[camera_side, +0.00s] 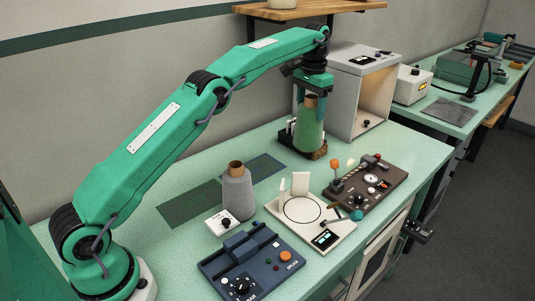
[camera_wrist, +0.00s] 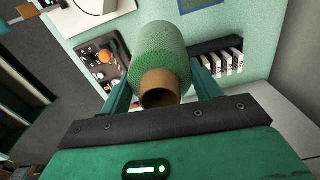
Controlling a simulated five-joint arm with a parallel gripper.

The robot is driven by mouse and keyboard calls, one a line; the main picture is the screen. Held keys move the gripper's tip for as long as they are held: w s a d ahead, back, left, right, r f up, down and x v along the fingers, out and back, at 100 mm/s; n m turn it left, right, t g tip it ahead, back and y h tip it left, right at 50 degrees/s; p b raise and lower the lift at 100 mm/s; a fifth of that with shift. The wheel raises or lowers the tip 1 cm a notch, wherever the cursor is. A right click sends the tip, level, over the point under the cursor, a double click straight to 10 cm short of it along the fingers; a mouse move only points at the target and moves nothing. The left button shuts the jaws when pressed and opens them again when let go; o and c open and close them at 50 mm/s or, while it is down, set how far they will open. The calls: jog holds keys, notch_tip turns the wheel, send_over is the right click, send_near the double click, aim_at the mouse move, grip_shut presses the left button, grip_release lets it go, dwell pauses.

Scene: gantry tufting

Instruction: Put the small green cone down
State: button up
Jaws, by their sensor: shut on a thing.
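The green cone (camera_side: 310,132) is a tapered green spool with a brown tube at its top. My gripper (camera_side: 312,108) is shut on it near the top, with one finger on either side. It hangs roughly upright at the far part of the bench. In the wrist view the green cone (camera_wrist: 160,50) shows between the two green fingers, its brown tube end toward the camera. I cannot tell in the side view whether its base touches anything; a dark rack and a brown item lie around its lower end.
A grey cone (camera_side: 237,190) stands near a dark green mat (camera_side: 190,205). A blue control unit (camera_side: 250,265), a white scale-like device (camera_side: 305,213) and a brown panel with knobs (camera_side: 368,183) stand in front. A grey open-fronted box (camera_side: 350,75) is close right of my gripper.

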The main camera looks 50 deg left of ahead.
jog(key=shift+s+r, duration=0.1)
jog(key=shift+r, duration=0.05)
jog(key=shift+s+d+r, duration=0.45)
jog(key=shift+s+r, duration=0.25)
jog(key=shift+s, duration=0.15)
jog(key=s+d+r, duration=0.2)
jog(key=s+d, duration=0.2)
jog(key=s, duration=1)
jog(key=s+d, duration=0.2)
jog(key=d, duration=0.6)
jog(key=s+d+f+n, duration=0.1)
jog(key=s+d, duration=0.2)
jog(key=d, duration=0.4)
jog(key=shift+s+d, duration=0.3)
jog(key=shift+d, duration=0.05)
jog(key=shift+f, duration=0.15)
jog(key=w+a+f, duration=0.7)
jog(key=a+f, duration=0.2)
jog(key=f, duration=0.2)
jog(key=shift+w, duration=0.2)
jog(key=shift+f, duration=0.1)
